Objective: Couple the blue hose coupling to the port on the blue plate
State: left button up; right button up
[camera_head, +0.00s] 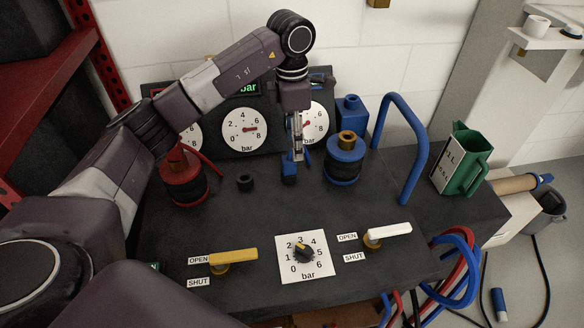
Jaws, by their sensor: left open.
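My left gripper (298,148) points down over the bench, open, in front of the gauges. A small blue piece (289,171) stands on the bench just below and between its fingertips; it may be the blue hose coupling, and I cannot tell whether the fingers touch it. To its right stands a round blue fitting (344,158) with a brass port (347,138) on top and a dark band around its lower part. I cannot make out a separate flat blue plate. My right gripper is not in view.
A red fitting (183,170) and a black ring (245,183) are on the left. A blue pipe arch (403,125) and green jug (463,160) stand right. Yellow (232,256) and white (388,232) levers flank a dial (303,256) in front. Hoses (458,262) hang at the right.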

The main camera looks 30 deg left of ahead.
aim_at(289, 159)
pick_arm(q)
jog(key=shift+a, duration=0.6)
jog(key=shift+f, duration=0.3)
jog(key=f, duration=0.3)
jog(key=f+b, duration=0.1)
jog(key=f, duration=0.2)
jog(key=shift+s+a+f, duration=0.1)
jog(key=shift+a+f, duration=0.1)
jog(key=shift+f, duration=0.2)
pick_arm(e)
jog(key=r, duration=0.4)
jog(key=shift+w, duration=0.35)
pick_arm(q)
jog(key=shift+c, duration=0.5)
grip_shut()
jog(key=shift+r, duration=0.1)
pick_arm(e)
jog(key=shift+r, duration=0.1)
